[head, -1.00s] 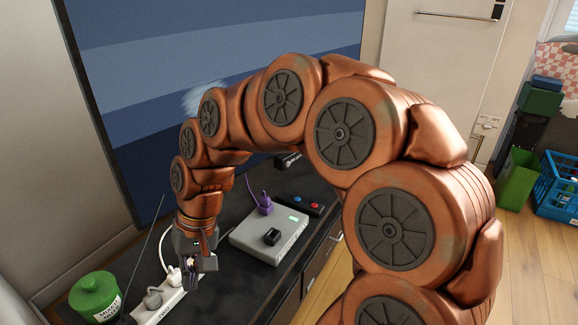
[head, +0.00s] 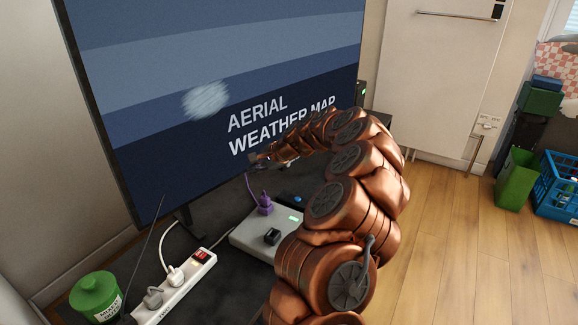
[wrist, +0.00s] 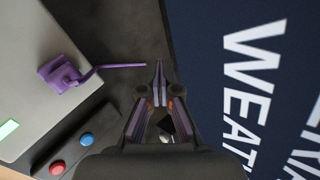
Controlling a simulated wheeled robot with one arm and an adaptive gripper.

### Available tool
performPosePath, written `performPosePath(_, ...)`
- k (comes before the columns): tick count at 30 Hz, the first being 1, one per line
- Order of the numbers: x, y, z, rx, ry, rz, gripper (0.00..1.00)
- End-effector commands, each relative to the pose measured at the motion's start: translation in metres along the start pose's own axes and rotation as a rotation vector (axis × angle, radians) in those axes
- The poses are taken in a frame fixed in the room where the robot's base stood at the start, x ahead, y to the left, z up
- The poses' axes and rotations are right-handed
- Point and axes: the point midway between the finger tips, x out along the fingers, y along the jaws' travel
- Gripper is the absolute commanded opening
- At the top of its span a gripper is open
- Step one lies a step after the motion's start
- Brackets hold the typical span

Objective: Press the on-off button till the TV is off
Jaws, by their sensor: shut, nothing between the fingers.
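The TV (head: 200,60) is on and shows "AERIAL WEATHER MAP"; its screen also fills the right of the wrist view (wrist: 245,60). My gripper (head: 256,161) is shut and empty, close in front of the screen's lower part. In the wrist view its fingertips (wrist: 159,66) meet above the dark stand, beside a purple cable. A black box with a red button (wrist: 57,167) and a blue button (wrist: 86,138) lies at lower left of the wrist view. A power strip (head: 178,288) has a red switch (head: 201,255). I cannot tell which control is the TV's on-off button.
A grey box (head: 250,236) with a green light and a purple plug (head: 265,203) stands on the stand. A white plug (head: 176,276) and a grey plug (head: 153,297) sit in the strip. A green canister (head: 96,296) stands at left.

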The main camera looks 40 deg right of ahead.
Motion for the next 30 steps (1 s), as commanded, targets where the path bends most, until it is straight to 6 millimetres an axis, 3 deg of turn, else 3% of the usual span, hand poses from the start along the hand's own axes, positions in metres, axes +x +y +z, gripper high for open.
performPosePath(1,-0.001,0.008,-0.026,0.055,0.033,-0.012,0.00)
performPosePath(6,-0.013,0.033,-0.105,0.217,0.145,-0.059,0.00)
performPosePath(9,-0.021,0.052,-0.144,0.298,0.205,-0.080,0.00)
performPosePath(13,-0.034,0.071,-0.182,0.374,0.271,-0.104,0.00)
performPosePath(19,-0.042,0.089,-0.208,0.432,0.316,-0.117,0.00)
performPosePath(30,-0.043,0.090,-0.211,0.437,0.321,-0.119,0.00)
